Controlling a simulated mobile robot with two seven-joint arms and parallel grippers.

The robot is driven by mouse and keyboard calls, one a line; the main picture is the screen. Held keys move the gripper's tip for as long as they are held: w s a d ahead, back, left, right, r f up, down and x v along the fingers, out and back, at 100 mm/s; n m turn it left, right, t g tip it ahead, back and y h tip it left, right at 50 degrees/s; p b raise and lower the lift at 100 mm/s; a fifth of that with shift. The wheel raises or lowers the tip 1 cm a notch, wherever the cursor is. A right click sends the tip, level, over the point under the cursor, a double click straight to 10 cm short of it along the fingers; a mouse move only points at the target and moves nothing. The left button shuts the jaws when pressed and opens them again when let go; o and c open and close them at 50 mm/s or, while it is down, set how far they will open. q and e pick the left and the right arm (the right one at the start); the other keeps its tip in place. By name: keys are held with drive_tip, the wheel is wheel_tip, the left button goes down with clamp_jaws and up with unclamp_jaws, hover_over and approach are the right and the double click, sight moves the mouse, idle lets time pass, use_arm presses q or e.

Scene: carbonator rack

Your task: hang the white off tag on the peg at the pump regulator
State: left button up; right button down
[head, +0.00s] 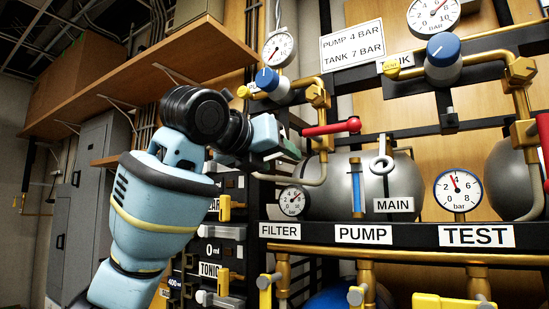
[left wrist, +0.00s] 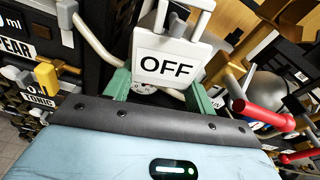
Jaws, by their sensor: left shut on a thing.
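The white off tag (left wrist: 166,68) shows in the left wrist view with its black OFF lettering facing the camera and a white loop-like part above. It sits between the green fingers of my left gripper (left wrist: 160,92), which is shut on it. In the head view my left gripper (head: 286,150) is below the left regulator with the blue knob (head: 267,79), left of the red lever. The tag is mostly hidden there. A yellow round piece (head: 243,92) sticks out left of that knob; I cannot tell whether it is the peg. My right gripper is not in view.
A red lever (head: 332,128) is close right of the gripper; it also shows in the left wrist view (left wrist: 264,115). A second blue-knobbed regulator (head: 443,50) is at upper right. A gauge (head: 279,48) stands above. The labelled rail (head: 410,236) runs below, and a wooden shelf (head: 150,70) is at left.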

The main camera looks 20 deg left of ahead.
use_arm(q)
drive_tip(key=shift+w+f, duration=0.4)
idle(1.1)
drive_tip(key=shift+d, duration=0.1)
drive_tip(key=o, duration=1.3)
drive_tip(key=shift+s, duration=0.15)
drive_tip(key=f+v, duration=0.1)
drive_tip(key=v, duration=0.6)
drive_tip(key=shift+s+r, duration=0.4)
drive_tip(key=shift+r, duration=0.05)
idle(0.9)
